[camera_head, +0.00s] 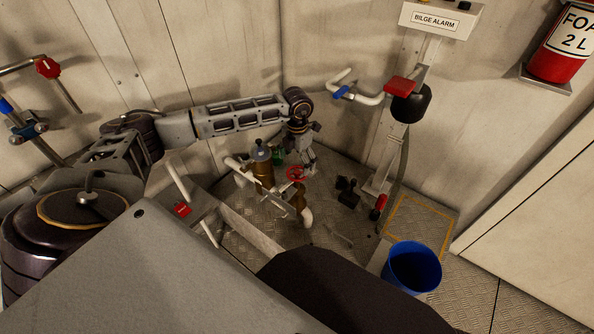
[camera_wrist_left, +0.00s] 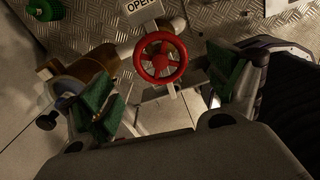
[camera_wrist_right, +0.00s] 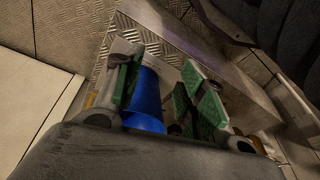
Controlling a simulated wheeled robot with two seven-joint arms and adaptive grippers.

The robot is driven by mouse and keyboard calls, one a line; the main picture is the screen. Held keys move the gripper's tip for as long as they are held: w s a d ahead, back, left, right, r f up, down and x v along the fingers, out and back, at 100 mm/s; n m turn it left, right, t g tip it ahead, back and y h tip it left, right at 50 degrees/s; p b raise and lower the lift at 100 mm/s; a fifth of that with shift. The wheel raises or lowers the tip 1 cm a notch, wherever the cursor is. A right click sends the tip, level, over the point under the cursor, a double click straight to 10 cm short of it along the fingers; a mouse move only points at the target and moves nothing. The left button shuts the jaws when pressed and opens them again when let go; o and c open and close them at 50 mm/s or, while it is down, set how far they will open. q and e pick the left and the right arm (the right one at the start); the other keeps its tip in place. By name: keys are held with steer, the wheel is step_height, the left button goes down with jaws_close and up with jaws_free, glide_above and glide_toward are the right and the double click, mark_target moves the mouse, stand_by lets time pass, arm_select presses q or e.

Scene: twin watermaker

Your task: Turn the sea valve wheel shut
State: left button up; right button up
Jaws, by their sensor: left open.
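The red sea valve wheel (camera_head: 296,173) sits on the pipework low by the wall, directly below my left gripper (camera_head: 303,158). In the left wrist view the wheel (camera_wrist_left: 160,60) faces the camera, with an OPEN tag (camera_wrist_left: 140,8) above it. My left gripper (camera_wrist_left: 164,88) is open there, its green-padded fingers apart on either side of the wheel; I see no finger touching the rim. My right gripper (camera_wrist_right: 165,90) is open and empty in the right wrist view, above a blue bucket. It is hidden in the head view.
The blue bucket (camera_head: 413,267) stands on the floor at right; it shows between my right fingers (camera_wrist_right: 146,98). A brass-coloured cylinder (camera_head: 262,168) and pale pipes crowd the wheel's left. A red-handled wall valve (camera_head: 400,86) and bilge alarm box (camera_head: 438,19) are above right.

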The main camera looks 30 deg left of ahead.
mark_target(297, 172)
arm_select(q)
step_height(297, 172, down, 3)
steer(key=shift+f+b, duration=0.15)
steer(key=shift+b, duration=0.15)
steer(key=shift+f, duration=0.55)
arm_select(e)
steer(key=shift+s+a+r, duration=0.1)
steer(key=shift+s+r, duration=0.1)
steer(key=shift+r, duration=0.5)
arm_select(q)
steer(key=c, duration=1.4)
arm_select(e)
steer(key=shift+w+r, duration=0.15)
steer(key=shift+w, duration=0.2)
